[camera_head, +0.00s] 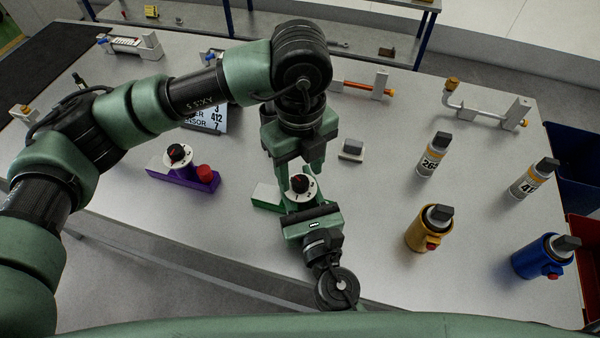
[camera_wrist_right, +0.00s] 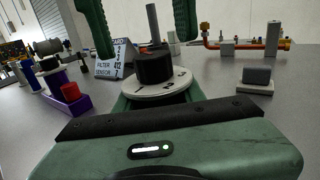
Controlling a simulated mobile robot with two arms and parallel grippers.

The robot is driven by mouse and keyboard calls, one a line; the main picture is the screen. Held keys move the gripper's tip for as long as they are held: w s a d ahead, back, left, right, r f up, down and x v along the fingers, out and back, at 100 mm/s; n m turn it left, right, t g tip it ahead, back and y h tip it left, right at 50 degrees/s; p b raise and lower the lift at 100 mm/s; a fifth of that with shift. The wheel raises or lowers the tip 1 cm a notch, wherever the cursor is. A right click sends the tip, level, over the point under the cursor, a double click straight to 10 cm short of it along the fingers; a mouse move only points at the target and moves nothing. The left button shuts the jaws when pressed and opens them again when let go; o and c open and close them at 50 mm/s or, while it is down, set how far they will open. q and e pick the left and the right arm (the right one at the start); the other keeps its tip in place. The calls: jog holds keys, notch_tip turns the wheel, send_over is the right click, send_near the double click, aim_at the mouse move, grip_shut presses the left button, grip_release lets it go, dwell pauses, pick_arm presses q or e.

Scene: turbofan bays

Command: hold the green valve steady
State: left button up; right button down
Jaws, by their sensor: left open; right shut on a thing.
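The green valve (camera_head: 268,197) stands on the grey bench, with a white numbered dial and a black knob on top. In the right wrist view its dial (camera_wrist_right: 160,92) and knob (camera_wrist_right: 153,67) are upright, close ahead. My right gripper (camera_head: 303,206) reaches in from the near side and is shut on the green valve. Its fingertips are hidden below the dial. My left gripper (camera_head: 298,168) points down from above, open, with its fingers on either side of the knob. In the right wrist view these fingers (camera_wrist_right: 142,30) show apart, clear of the knob.
A purple valve (camera_head: 183,178) stands to the left and a small grey block (camera_head: 352,149) to the right. Yellow (camera_head: 428,231) and blue (camera_head: 540,257) cylinders and two grey canisters (camera_head: 433,155) stand further right. Pipe fixtures (camera_head: 487,108) line the back.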

pick_arm(q)
jog(key=shift+f, duration=1)
grip_shut()
